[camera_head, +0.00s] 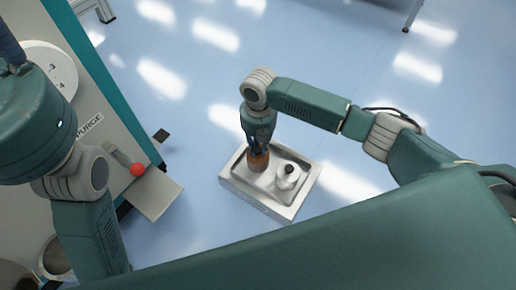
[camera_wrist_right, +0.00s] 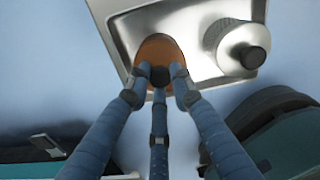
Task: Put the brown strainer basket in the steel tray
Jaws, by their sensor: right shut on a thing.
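The brown strainer basket (camera_head: 258,161) is at the left part of the steel tray (camera_head: 303,193). My right gripper (camera_head: 259,148) points down over it with its fingers closed on it. In the right wrist view the basket (camera_wrist_right: 159,46) shows as an orange-brown round piece between the fingertips of my right gripper (camera_wrist_right: 161,76), over the tray (camera_wrist_right: 113,18). I cannot tell whether the basket rests on the tray floor. My left arm comes in at the left of the head view, but its gripper is not seen.
A light metal part with a black knob (camera_head: 288,175) stands in the tray, right of the basket. At left is a machine panel marked PURGE (camera_head: 88,125) with a red ball knob (camera_head: 138,169) and a protruding plate (camera_head: 155,197).

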